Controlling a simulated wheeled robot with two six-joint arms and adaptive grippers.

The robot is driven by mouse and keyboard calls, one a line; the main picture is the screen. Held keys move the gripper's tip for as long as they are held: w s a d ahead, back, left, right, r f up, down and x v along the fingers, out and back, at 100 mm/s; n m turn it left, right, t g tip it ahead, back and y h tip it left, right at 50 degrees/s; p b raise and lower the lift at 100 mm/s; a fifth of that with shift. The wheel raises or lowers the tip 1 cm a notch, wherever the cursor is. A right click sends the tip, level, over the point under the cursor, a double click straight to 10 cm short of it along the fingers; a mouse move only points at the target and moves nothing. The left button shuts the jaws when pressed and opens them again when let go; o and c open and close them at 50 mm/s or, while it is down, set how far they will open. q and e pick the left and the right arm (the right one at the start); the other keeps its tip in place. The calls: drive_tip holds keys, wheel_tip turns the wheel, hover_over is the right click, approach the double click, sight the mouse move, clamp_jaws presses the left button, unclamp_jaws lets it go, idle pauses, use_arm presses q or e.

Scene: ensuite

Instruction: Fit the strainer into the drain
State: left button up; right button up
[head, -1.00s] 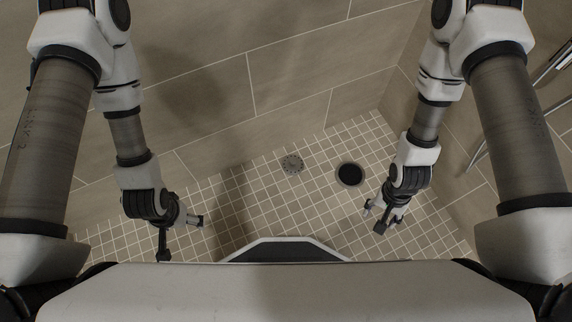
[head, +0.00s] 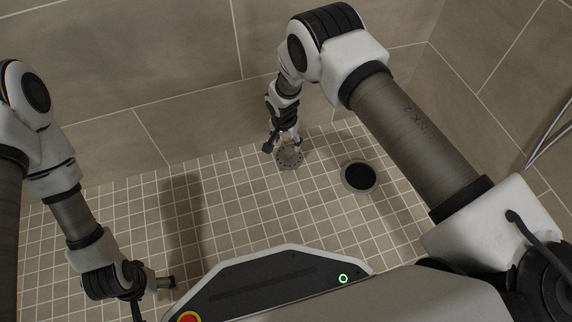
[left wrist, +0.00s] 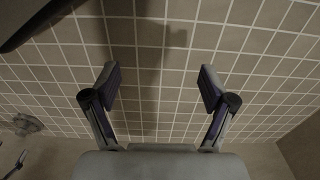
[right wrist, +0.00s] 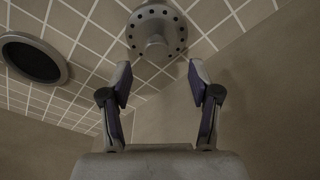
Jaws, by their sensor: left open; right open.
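The strainer (head: 289,157) is a round grey perforated disc with a raised central knob, lying on the tiled shower floor. In the right wrist view the strainer (right wrist: 156,33) shows just beyond my fingertips. The drain (head: 359,177) is a dark round hole with a grey rim, to the right of the strainer; it also shows at the left of the right wrist view (right wrist: 33,60). My right gripper (head: 283,146) is open and empty, above and beside the strainer. My left gripper (head: 152,296) is open and empty over the floor at the lower left; its fingers (left wrist: 157,90) are spread in the left wrist view.
Tan tiled walls (head: 180,60) rise behind and to the right of the floor. Chrome pipes (head: 548,135) show at the right edge. The small-tile floor (head: 225,200) between my arms is clear.

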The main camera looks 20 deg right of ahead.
sight(289, 150)
drive_tip(key=shift+d+f, duration=0.1)
drive_tip(key=shift+f, duration=0.7)
use_arm(q)
drive_tip(key=shift+t, duration=0.3)
drive_tip(key=f+b, duration=0.1)
drive_tip(key=f, duration=0.1)
drive_tip(key=w+f+b, duration=0.1)
drive_tip(key=f+b, duration=0.3)
drive_tip(key=shift+w, duration=0.4)
use_arm(e)
drive_tip(key=f, duration=0.5)
drive_tip(key=shift+w+d, duration=0.15)
drive_tip(key=shift+d, duration=0.2)
use_arm(q)
drive_tip(key=shift+r, duration=0.2)
use_arm(e)
drive_tip(key=shift+r, duration=0.1)
clamp_jaws()
